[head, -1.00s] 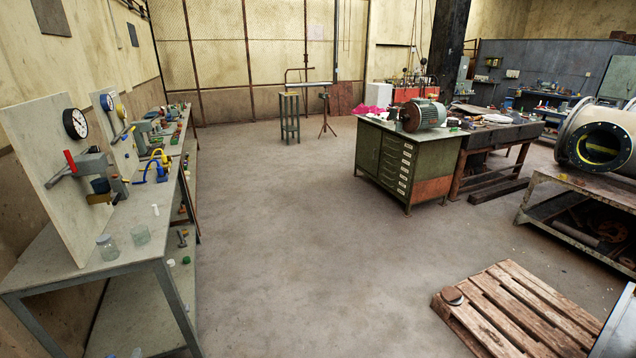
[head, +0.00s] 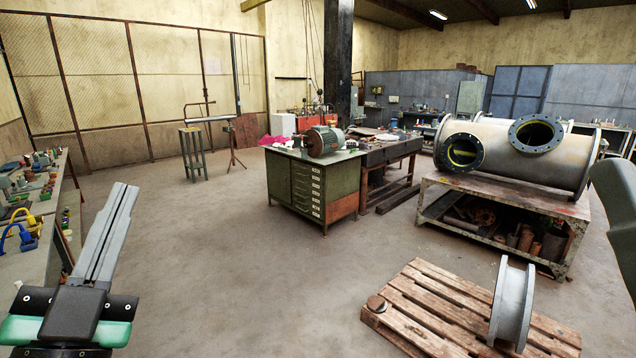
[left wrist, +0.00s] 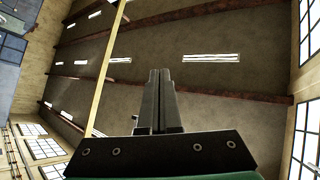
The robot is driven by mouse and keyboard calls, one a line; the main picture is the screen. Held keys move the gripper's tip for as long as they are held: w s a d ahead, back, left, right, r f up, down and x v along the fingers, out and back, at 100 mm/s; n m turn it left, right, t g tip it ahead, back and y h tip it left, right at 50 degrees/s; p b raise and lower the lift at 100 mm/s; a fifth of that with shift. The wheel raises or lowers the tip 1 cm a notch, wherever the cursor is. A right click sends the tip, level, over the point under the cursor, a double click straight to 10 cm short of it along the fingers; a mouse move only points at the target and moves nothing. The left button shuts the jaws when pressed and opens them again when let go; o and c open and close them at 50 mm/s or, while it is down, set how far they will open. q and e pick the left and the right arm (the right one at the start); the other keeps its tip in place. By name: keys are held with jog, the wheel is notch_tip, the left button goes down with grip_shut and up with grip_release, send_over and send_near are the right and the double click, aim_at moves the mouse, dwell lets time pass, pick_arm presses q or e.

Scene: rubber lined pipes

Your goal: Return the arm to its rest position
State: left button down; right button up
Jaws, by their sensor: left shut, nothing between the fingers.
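My left gripper (head: 125,192) stands at the lower left of the head view, fingers pointing up, shut and empty. It also shows in the left wrist view (left wrist: 159,75), its two fingers together against the ceiling. It is clear of the bench and touches nothing that I can see. Part of my right arm (head: 612,200) shows at the right edge of the head view; its gripper is not visible.
A workbench (head: 40,262) with small parts runs along the left. A green cabinet (head: 300,190) carries a motor (head: 322,142). A large pipe (head: 560,165) lies on a rack at right. A wooden pallet (head: 420,300) holds a flanged ring (head: 512,305). The middle floor is clear.

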pick_arm(q)
jog(key=s+d+r+n+t+h, duration=0.35)
jog(key=s+r+h, duration=0.2)
jog(key=s, duration=0.55)
notch_tip(320, 180, up, 31)
jog(key=n+g+p, duration=0.1)
jog(key=p, duration=3)
jog(key=shift+w+y, duration=0.45)
jog(key=shift+a+r+n, duration=0.1)
jog(key=shift+r+n, duration=0.05)
jog(key=shift+n, duration=0.2)
